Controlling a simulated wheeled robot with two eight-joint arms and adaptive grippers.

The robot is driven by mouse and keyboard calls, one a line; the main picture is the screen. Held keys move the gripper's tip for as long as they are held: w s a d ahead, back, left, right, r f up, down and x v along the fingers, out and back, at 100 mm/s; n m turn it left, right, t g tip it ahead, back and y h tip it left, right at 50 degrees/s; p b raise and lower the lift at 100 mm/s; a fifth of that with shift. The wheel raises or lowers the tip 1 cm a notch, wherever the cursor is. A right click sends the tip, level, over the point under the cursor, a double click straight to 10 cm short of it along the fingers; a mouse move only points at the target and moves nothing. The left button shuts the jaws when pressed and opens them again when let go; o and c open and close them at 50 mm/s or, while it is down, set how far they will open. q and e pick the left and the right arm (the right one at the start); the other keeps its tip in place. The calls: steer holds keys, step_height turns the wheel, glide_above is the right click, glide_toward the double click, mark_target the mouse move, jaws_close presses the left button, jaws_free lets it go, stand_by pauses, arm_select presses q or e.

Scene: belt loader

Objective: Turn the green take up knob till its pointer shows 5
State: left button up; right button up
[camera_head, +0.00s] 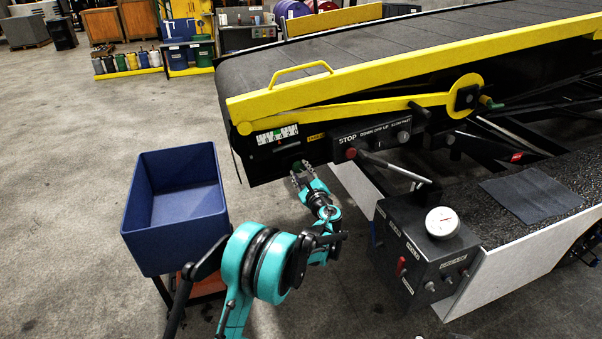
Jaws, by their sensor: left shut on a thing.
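The green take up knob (297,165) sits low on the black end panel of the belt loader, below a small white scale plate (277,134). My left gripper (302,175) reaches up to it from below and is shut on it. The fingers cover most of the knob, so its pointer and the number it shows cannot be read. The marks on the scale plate are too small to read surely. My right gripper is not in view.
A control panel with a red stop button (350,153) is right of the knob. A blue bin (176,207) stands left of my arm. Open floor lies farther left.

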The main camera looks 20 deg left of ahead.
arm_select(q)
steer(key=shift+m, duration=0.8)
steer(key=o, duration=1.2)
steer(key=shift+c, duration=0.2)
steer(key=v, duration=1.2)
